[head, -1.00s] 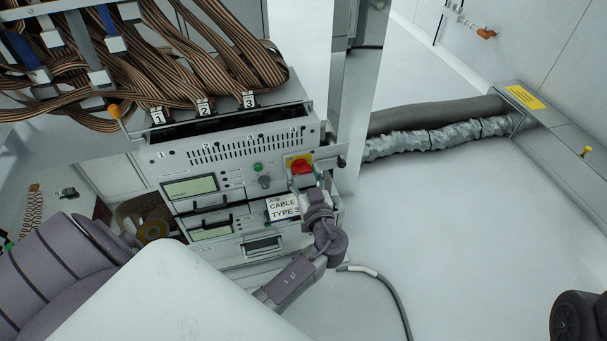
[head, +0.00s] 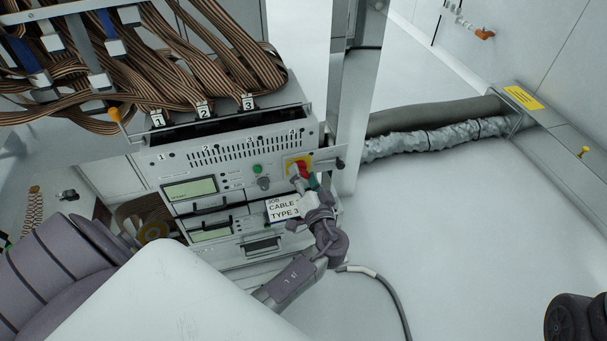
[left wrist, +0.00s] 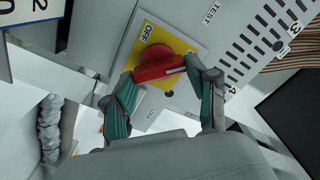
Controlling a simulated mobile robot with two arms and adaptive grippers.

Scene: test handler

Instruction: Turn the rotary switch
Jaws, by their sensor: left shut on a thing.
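The rotary switch (head: 302,169) is a red knob on a yellow plate at the upper right of the instrument's front panel. In the left wrist view the red knob (left wrist: 160,63) stands between my green-padded fingers, with "OFF" printed on the yellow plate (left wrist: 148,32) beside it. My left gripper (head: 305,179) is shut on the knob; it also shows in the left wrist view (left wrist: 162,82). The fingers partly cover the knob in the head view. My right gripper is not in view.
A tag reading "JOB CABLE TYPE 3" (head: 283,208) hangs left of my wrist. Ribbon cables (head: 215,75) run above the instrument. A grey corrugated hose (head: 430,115) lies behind on the right. The floor (head: 460,240) to the right is mostly clear.

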